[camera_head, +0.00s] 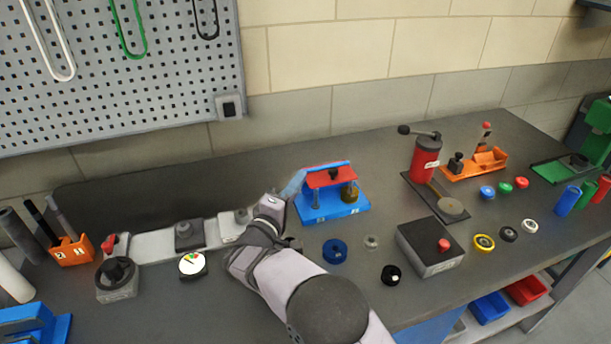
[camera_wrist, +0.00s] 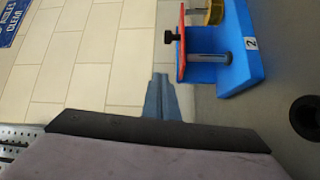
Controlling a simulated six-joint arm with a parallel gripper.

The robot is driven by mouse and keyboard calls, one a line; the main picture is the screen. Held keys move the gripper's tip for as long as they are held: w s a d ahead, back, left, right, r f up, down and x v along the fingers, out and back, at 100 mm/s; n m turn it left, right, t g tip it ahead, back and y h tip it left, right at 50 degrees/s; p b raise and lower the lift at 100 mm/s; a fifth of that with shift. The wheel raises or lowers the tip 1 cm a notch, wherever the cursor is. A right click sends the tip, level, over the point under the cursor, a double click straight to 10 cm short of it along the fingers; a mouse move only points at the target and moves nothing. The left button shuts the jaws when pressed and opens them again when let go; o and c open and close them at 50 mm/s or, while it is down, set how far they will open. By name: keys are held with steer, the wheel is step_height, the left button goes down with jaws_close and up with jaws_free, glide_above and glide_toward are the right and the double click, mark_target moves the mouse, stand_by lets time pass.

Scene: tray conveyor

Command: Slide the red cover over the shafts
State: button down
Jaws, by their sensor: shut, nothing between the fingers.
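A metal shaft (camera_wrist: 210,58) runs between the blue base and the cover. How far the cover sits on the shafts I cannot tell. A brass cylinder (camera_head: 349,193) stands at the fixture's right. My gripper (camera_head: 301,178) is shut and empty, just left of the cover; its fingers (camera_wrist: 160,82) appear apart from it.
A grey box with a red button (camera_head: 430,246), a red grinder (camera_head: 425,158) and an orange holder (camera_head: 474,165) stand to the right. Several small rings and caps lie in front. A white conveyor strip (camera_head: 155,245) with dark blocks is at left. The wall is close behind.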

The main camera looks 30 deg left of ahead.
mark_target(321, 181)
steer(key=shift+s+f+b, duration=0.15)
steer(key=shift+s+b, duration=0.15)
steer(key=shift+s, duration=1.6)
steer(key=w+b, duration=0.2)
steer(key=b, duration=0.1)
steer(key=shift+a, duration=0.2)
steer(key=w, duration=0.3)
steer(key=w+p, duration=0.1)
steer(key=w, duration=0.2)
steer(key=w+p, duration=0.1)
steer(key=w, duration=0.3)
steer(key=shift+r, duration=0.25)
steer(key=shift+s+d+f+p, duration=0.15)
steer(key=shift+s+d, duration=0.1)
steer(key=shift+d, duration=0.35)
steer(key=shift+s+d+f+p, duration=0.1)
steer(key=shift+s+d, duration=0.15)
steer(key=shift+d, duration=0.35)
steer(key=shift+s+d+f+p, duration=0.15)
steer(key=shift+s+d, duration=0.1)
steer(key=shift+d, duration=0.35)
